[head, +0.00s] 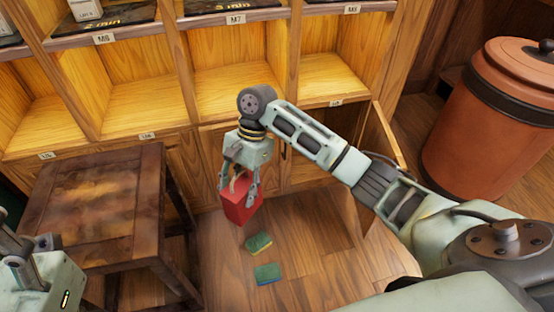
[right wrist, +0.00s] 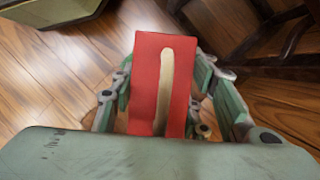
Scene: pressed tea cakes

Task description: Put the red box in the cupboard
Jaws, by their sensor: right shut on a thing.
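The red box (head: 239,207) is held in my right gripper (head: 238,190), in the air above the wooden floor and in front of the shelving. In the right wrist view the box (right wrist: 146,85) sits between the fingers of my right gripper (right wrist: 158,100), with a pale strip or handle along its face. The low cupboard (head: 300,168) is under the shelves, behind my right arm. Its door (head: 378,145) appears to stand open at the right. Much of its opening is hidden. Part of my left gripper (head: 22,255) shows at the left edge; its fingertips are unclear.
A dark wooden stool (head: 95,200) stands left of the box. A large orange-brown lidded barrel (head: 485,130) stands at the right. Labelled open shelf compartments (head: 145,105) line the back.

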